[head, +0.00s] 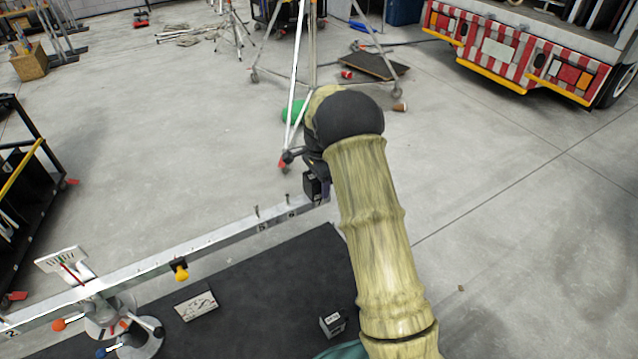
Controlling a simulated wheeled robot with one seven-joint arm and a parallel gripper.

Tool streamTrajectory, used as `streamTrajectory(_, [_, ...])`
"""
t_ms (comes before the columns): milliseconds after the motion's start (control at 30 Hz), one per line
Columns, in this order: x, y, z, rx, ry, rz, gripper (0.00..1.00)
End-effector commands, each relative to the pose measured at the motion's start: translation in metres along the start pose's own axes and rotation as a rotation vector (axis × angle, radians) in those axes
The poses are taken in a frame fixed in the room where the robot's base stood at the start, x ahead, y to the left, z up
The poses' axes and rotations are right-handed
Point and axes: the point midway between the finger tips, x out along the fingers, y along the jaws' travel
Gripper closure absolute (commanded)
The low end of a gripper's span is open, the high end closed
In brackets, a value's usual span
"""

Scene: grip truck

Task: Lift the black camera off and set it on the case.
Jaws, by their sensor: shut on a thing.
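A small black boxy thing, which looks like the black camera (311,187), is at the right end of a long silver beam, just left of my forearm. My gripper (314,170) is dark and mostly hidden behind my arm's black wrist joint. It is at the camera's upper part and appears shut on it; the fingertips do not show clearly. I cannot tell whether the camera still touches the beam. A wide dark flat surface, probably the top of the case (265,290), lies below the beam at lower centre.
The silver beam (195,245) crosses the lower left, with upright pins, an orange-yellow knob (181,273) and a stand head (125,325). A card (196,305) and small dark box (333,323) lie on the dark surface. Its middle is clear. A tripod stand (300,80) is behind.

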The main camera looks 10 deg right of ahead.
Motion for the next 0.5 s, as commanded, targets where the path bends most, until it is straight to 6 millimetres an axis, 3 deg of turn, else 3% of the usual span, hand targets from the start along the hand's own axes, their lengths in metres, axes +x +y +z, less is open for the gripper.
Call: streamTrajectory(500, [-0.0057, -0.0006, 0.0015, -0.003, 0.001, 0.0, 0.71])
